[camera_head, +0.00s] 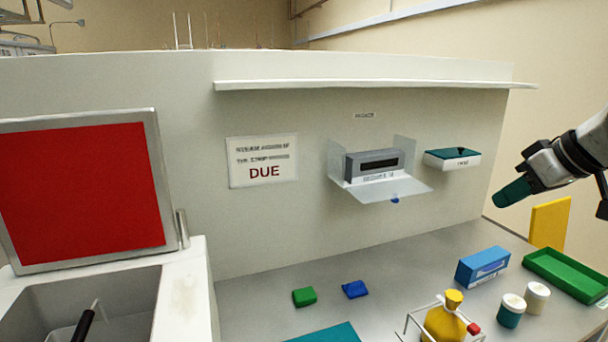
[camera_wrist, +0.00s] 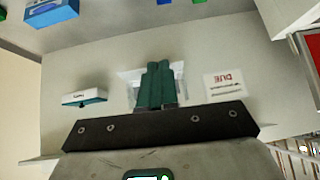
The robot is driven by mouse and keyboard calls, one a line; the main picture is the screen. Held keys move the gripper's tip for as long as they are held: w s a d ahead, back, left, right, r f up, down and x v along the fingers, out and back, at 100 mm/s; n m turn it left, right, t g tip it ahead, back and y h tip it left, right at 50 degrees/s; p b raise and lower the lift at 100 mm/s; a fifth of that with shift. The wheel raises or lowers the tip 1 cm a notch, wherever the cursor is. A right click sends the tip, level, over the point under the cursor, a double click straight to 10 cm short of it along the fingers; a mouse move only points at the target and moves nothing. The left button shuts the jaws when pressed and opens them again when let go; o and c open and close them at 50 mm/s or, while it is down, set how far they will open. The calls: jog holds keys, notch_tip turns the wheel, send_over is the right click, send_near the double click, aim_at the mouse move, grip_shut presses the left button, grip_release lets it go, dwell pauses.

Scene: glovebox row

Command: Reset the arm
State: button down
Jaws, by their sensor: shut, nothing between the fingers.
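My gripper (camera_head: 512,194) is at the right of the head view, held in the air in front of the wall and above the counter. Its dark green fingers are shut together with nothing between them. In the wrist view, which looks upside down, the shut fingers (camera_wrist: 155,85) stand in the middle, in front of the wall. The arm comes in from the right edge of the head view. The fingers appear apart from everything around them.
The wall carries a clear-covered grey unit (camera_head: 375,164), a teal-topped box (camera_head: 452,158) and a DUE sign (camera_head: 262,161). The counter (camera_head: 410,265) holds a blue box (camera_head: 482,266), green tray (camera_head: 568,274), two jars, a yellow bottle (camera_head: 445,322) and small green and blue pieces. A red panel (camera_head: 85,190) stands left.

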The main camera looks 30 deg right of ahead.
jog(key=w+a+f+t+y, duration=0.2)
jog(key=w+a+f, duration=0.4)
jog(key=w, duration=0.2)
jog(key=w+a+f+g+y, duration=0.2)
jog(key=w+a+f, duration=0.1)
jog(key=a+f, duration=1.5)
jog(key=s+a+f+g, duration=0.1)
jog(key=s+a+f, duration=0.25)
jog(key=f, duration=0.35)
jog(key=s+a+f+g, duration=0.2)
jog(key=s+f, duration=0.2)
jog(key=f, duration=0.2)
jog(key=s+f+n+g+h, duration=0.1)
jog(key=s+f, duration=0.3)
jog(key=s, duration=0.4)
jog(key=s+f+n+g+h, duration=0.1)
jog(key=s+f+g+h, duration=0.1)
jog(key=s+f, duration=0.3)
jog(key=s, duration=0.3)
jog(key=shift+g, duration=0.4)
